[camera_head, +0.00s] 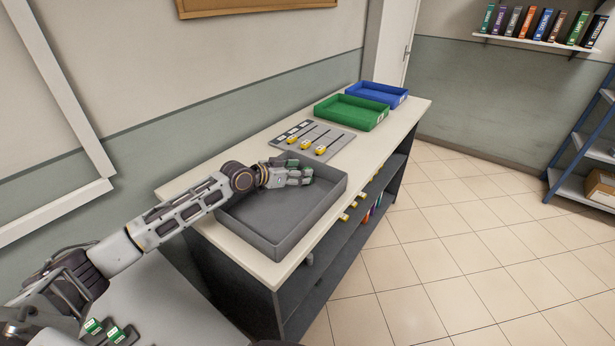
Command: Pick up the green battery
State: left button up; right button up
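My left arm reaches in from the left, and its gripper (299,174) is over the far end of a grey tray (262,238) on the long table. A small patch of green (292,162) shows at its fingers. I cannot tell whether this is a battery or part of the gripper, nor whether the fingers are closed. Two small dark items with green tops, a first (92,326) and a second (116,335), lie on a grey surface at the lower left; they may be green batteries. My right gripper is not in view.
Behind the grey tray, a grey board (312,141) holds several yellow-and-black items. A green tray (352,112) and a blue tray (377,94) stand farther back. The table's (411,112) lower shelf holds small items. Open tiled floor (450,240) lies to the right.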

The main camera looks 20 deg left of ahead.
pick_arm(q)
jog(key=shift+x, duration=1.15)
jog(key=shift+w+d+f, duration=0.1)
jog(key=shift+w+d, duration=0.2)
jog(key=shift+w, duration=0.2)
jog(key=shift+w+d+f, duration=0.15)
jog(key=shift+w, duration=0.1)
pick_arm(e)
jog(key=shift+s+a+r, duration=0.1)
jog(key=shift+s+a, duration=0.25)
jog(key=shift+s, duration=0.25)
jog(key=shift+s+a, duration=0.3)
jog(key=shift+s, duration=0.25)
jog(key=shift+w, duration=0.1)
